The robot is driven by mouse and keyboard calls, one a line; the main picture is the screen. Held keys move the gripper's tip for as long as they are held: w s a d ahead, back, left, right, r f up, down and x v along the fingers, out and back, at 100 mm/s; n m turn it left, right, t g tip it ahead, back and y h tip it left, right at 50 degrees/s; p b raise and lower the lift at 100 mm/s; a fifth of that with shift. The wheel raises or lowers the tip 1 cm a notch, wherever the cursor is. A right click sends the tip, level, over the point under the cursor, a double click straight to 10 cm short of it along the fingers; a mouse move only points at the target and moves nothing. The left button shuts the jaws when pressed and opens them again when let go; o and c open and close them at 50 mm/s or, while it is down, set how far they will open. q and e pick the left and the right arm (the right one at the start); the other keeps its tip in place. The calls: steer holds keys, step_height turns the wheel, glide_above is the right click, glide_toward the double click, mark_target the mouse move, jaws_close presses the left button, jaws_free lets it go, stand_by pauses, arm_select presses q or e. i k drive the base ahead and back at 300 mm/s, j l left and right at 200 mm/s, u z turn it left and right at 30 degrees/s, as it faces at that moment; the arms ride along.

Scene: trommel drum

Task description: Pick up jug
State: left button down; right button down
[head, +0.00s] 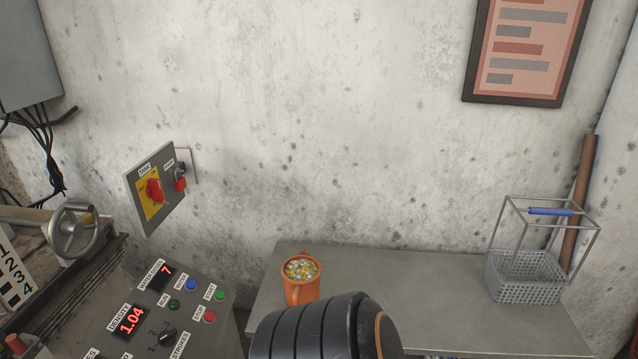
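The jug (303,288) is orange and stands upright on a grey table (430,295) against the wall. It is filled with small white, grey and yellow pieces. A black ribbed arm part of mine is in the foreground, just below and right of the jug, and hides part of the table. No gripper fingers show in the head view.
A wire basket (525,278) with a blue-gripped handle stands at the table's right end, with a brown pole (581,195) behind it. A control panel (165,310) with buttons and displays is left of the table. The tabletop between jug and basket is clear.

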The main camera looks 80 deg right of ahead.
mark_target(300, 272)
steer(key=k+z, duration=0.1)
steer(key=z, duration=0.35)
steer(key=k+z, duration=0.1)
steer(key=z, duration=0.3)
steer(key=k+l+z, duration=0.1)
steer(key=z, duration=0.35)
steer(key=i+z, duration=0.2)
steer(key=z, duration=0.2)
steer(key=i+z, duration=0.15)
steer(key=z, duration=0.25)
steer(key=i+j+z, duration=0.15)
steer(key=z, duration=0.25)
steer(key=l+u, duration=0.1)
steer(key=l, duration=0.65)
